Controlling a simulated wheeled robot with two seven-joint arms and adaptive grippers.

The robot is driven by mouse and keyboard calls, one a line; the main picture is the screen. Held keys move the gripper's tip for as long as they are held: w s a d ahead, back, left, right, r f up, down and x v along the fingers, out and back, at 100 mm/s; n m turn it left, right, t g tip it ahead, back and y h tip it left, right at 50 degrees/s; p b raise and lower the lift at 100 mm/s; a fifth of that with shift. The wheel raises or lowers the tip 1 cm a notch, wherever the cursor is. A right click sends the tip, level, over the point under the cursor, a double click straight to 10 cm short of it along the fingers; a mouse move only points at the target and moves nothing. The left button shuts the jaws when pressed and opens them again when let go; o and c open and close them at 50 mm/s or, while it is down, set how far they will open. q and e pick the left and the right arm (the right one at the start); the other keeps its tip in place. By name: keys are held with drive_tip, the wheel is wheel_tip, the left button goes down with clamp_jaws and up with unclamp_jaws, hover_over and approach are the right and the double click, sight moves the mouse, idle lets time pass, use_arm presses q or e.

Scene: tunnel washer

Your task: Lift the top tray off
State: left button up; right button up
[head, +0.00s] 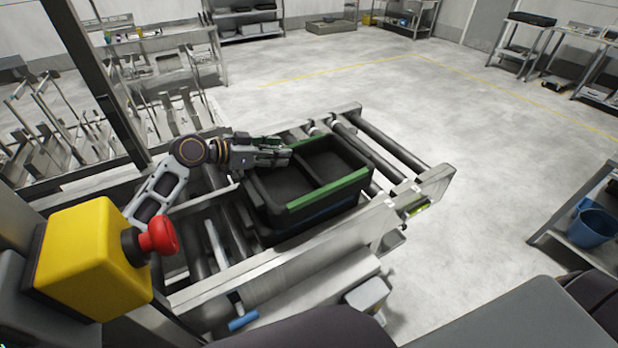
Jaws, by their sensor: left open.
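The top tray (325,190) is black with two compartments and a green strip along its near rim; another green strip shows at the far rim, partly behind my gripper. It sits on the roller conveyor, and a thin blue edge (335,207) below it suggests another tray underneath. Both compartments look empty. My left gripper (286,152) is open at the tray's far left rim, over the far green strip. I cannot tell whether it touches the rim. My right gripper is not in view.
The roller conveyor (384,146) has metal side rails around the tray. A yellow box with a red emergency button (158,236) stands at the near left. A blue bucket (593,228) is on a right-hand shelf. The floor beyond the conveyor is clear.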

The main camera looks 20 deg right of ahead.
use_arm(q)
drive_tip(key=shift+x, duration=0.85)
clamp_jaws()
